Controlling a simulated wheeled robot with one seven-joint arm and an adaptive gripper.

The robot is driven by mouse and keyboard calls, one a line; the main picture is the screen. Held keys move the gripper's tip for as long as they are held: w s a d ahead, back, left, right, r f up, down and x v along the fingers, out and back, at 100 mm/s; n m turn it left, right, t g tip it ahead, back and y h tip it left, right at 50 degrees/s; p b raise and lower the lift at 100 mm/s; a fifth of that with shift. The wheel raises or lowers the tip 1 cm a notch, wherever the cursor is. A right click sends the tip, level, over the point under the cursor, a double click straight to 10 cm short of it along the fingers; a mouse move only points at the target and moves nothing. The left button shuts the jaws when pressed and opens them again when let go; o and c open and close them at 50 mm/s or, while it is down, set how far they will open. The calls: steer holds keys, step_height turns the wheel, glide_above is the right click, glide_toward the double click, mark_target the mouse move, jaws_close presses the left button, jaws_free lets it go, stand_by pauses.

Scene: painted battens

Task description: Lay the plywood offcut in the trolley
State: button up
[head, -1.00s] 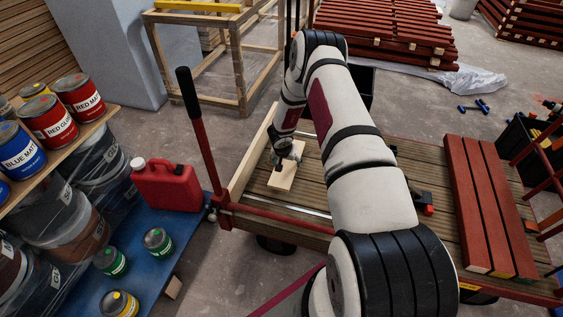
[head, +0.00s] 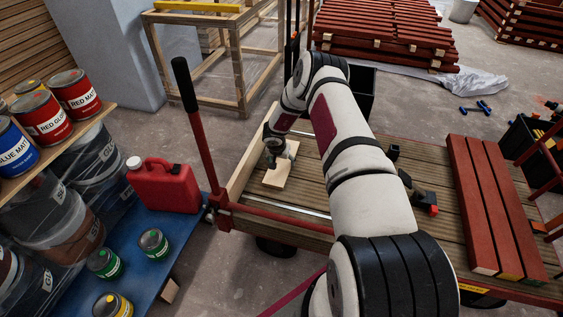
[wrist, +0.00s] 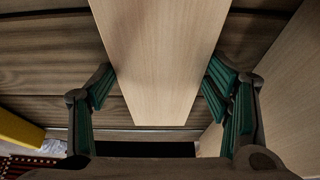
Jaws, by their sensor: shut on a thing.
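The plywood offcut (head: 278,175) is a small pale flat piece over the left end of the trolley's slatted deck (head: 312,178). My gripper (head: 271,160) is above it, and the arm reaches over the trolley to it. In the wrist view the offcut (wrist: 160,60) runs between my gripper's green-padded fingers (wrist: 162,88), which are shut on its two long edges. The slatted deck (wrist: 45,62) shows behind it. I cannot tell whether the offcut touches the deck or hangs slightly above it.
A pale side board (head: 240,172) stands close left of the offcut. The trolley's red handle (head: 200,140) rises at its near left corner. Dark red battens (head: 490,205) lie on the deck's right. A red jerrycan (head: 165,187) and paint tins stand left on a blue shelf.

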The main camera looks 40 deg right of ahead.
steer(key=shift+f, duration=0.1)
steer(key=o, duration=1.4)
steer(key=shift+c, duration=0.2)
steer(key=p+v, duration=0.5)
steer(key=v, duration=0.7)
